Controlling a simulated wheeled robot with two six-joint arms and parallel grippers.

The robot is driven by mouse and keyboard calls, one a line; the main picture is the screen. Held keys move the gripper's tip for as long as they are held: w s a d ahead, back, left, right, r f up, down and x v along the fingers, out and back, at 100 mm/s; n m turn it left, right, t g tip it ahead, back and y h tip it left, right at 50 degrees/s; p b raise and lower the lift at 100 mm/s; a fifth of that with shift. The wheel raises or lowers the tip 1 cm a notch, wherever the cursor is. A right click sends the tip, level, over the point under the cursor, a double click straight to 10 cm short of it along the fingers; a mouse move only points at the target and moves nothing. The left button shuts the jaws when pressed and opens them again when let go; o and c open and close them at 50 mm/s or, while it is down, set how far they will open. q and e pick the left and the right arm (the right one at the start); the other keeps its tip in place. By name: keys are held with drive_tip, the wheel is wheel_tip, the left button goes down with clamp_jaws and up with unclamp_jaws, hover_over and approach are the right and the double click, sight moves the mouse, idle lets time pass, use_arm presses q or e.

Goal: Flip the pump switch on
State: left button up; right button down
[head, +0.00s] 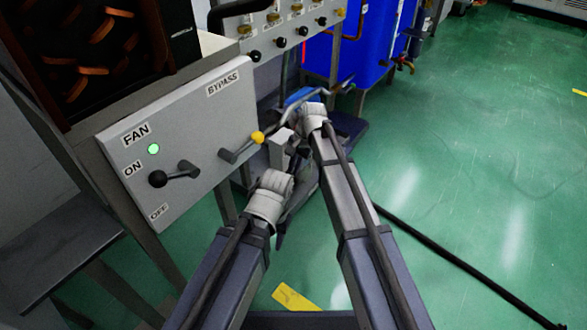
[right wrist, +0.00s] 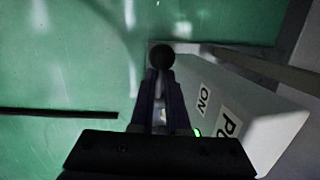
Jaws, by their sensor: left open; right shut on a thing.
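In the right wrist view, the pump switch box (right wrist: 262,125) is a pale grey box with an "ON" label and a partly cut-off "PU" label. A round black knob (right wrist: 161,56) shows just beyond the tips of my right gripper (right wrist: 159,84), which is shut on the switch lever below that knob. The lever itself is mostly hidden by the fingers. A green light (right wrist: 197,132) glows beside the fingers. In the head view, my right gripper (head: 298,150) is partly hidden behind the arms. My left gripper (head: 293,208) is open and empty, lower and nearer.
The fan and bypass panel (head: 188,140) stands at the left, with a black-knobbed lever (head: 158,179), a yellow-knobbed lever (head: 257,137) and a lit green lamp (head: 153,149). A blue tank (head: 360,45) stands behind. A black cable (head: 460,262) crosses the open green floor.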

drive_tip(key=shift+w+d+r+g+y+b, duration=0.15)
drive_tip(key=shift+w+g+y, duration=0.2)
drive_tip(key=shift+g, duration=0.1)
drive_tip(key=shift+w+d+r+g+y+b, duration=0.1)
drive_tip(key=shift+w+r+g+y+b, duration=0.05)
drive_tip(key=shift+w+g+y, duration=0.25)
drive_tip(key=shift+s+d+r+g+y, duration=0.1)
drive_tip(key=shift+s+r+g+y, duration=0.2)
drive_tip(key=shift+g, duration=0.35)
drive_tip(key=shift+w, duration=0.1)
drive_tip(key=c, duration=0.9)
unclamp_jaws()
drive_tip(key=p+v, duration=0.6)
drive_tip(key=v, duration=0.1)
drive_tip(key=shift+d+r+p, duration=0.2)
drive_tip(key=shift+r+p, duration=0.1)
